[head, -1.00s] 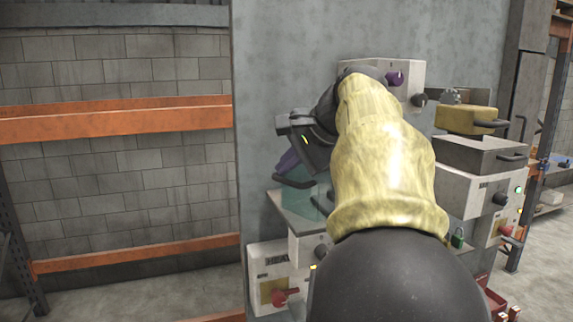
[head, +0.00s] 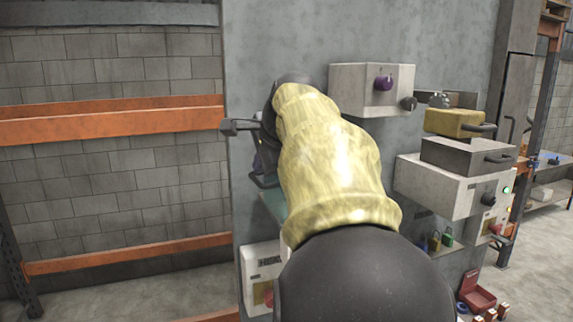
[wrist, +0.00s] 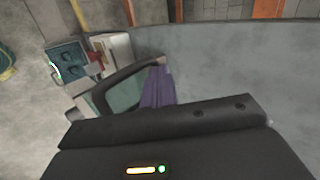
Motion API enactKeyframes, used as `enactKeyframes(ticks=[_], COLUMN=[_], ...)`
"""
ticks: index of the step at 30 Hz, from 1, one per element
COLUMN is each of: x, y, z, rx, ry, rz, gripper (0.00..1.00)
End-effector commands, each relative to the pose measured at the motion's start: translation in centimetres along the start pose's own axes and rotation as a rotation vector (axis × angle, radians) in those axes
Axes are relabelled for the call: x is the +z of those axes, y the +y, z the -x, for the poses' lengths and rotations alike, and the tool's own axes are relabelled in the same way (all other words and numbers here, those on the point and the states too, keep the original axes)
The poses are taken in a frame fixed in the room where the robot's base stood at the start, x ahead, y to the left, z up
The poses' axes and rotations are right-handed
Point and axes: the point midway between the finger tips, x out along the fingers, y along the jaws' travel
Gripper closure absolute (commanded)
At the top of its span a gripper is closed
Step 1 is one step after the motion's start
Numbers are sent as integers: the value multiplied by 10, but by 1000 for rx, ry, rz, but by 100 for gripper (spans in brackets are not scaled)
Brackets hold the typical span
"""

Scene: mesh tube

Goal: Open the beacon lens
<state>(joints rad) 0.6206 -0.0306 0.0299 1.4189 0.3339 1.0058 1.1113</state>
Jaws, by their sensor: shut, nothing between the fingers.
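No part is labelled as the beacon lens, and I cannot tell for sure which it is. A translucent teal cover (head: 273,204) shows at the panel's left side, mostly hidden behind my arm. In the wrist view it shows (wrist: 125,95) inside a dark looped handle (wrist: 104,97), beside a ribbed purple part (wrist: 157,88). In the head view only slivers of the handle (head: 265,181) and purple part show. My gripper (head: 232,126) is shut and empty, above and left of the handle, by the panel's left edge. Its dark finger bar (wrist: 165,120) crosses the wrist view below the handle.
A grey panel (head: 420,40) stands behind the devices. Further right are a yellow block (head: 455,122), a grey drawer box (head: 460,155) and padlocks (head: 446,237). Left of the panel are open orange racks (head: 100,122).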

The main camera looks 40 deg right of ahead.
Motion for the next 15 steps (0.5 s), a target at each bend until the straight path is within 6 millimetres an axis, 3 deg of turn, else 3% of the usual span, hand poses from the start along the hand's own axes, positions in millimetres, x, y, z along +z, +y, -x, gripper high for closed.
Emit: enactKeyframes(ticks=[4, 15], x=[9, 11], y=[-10, -17], z=[-9, -20], rx=[3, 4], ry=[-13, -15], rz=[10, 10], gripper=[100, 100])
